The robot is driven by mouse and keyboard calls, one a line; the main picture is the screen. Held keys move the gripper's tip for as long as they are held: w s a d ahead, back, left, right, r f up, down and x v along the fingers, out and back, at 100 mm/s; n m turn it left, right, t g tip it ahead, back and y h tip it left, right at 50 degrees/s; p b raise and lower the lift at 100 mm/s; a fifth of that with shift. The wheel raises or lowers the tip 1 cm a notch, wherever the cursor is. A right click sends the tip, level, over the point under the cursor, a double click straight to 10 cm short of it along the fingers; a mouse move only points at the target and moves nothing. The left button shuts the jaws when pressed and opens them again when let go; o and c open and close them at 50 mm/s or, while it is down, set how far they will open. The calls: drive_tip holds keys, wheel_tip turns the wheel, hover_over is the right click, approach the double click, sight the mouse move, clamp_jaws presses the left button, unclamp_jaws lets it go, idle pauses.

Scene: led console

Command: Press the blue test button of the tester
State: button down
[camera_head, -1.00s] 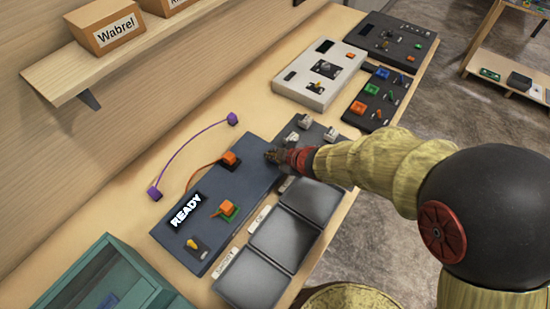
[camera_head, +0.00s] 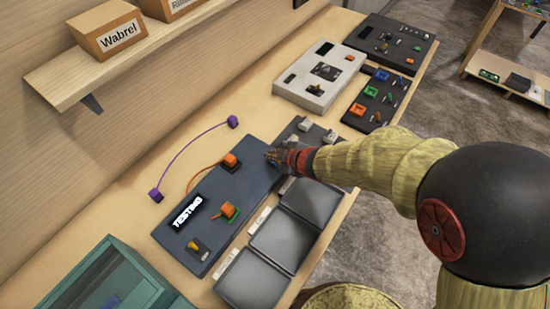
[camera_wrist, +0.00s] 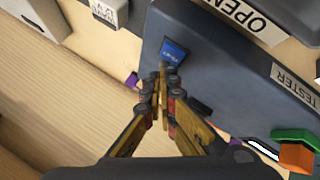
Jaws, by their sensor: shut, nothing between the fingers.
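The tester (camera_head: 222,205) is a dark blue-grey box on the bench, and its display (camera_head: 188,212) reads "TESTING". Its blue test button (camera_wrist: 174,52) shows in the wrist view, right at the fingertips. My gripper (camera_wrist: 160,72) is shut and empty, its tips at the button's lower edge; they appear to touch it, though the exact contact is hard to see. In the head view my gripper (camera_head: 272,158) is over the tester's far right end and hides the button. An orange plug (camera_head: 230,160) and an orange-and-green connector (camera_head: 228,210) sit on the tester.
Grey bins (camera_head: 285,238) lie right of the tester. A purple cable (camera_head: 185,150) lies on the bench to its left. A teal case (camera_head: 100,290) stands at the near left. A white console (camera_head: 318,75) and dark panels stand farther back. A shelf holds labelled boxes (camera_head: 108,38).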

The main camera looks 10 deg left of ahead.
drive_tip(key=shift+r, duration=0.25)
wheel_tip(320, 180, up, 5)
drive_tip(key=p, duration=0.5)
drive_tip(key=shift+f, duration=0.1)
idle(0.8)
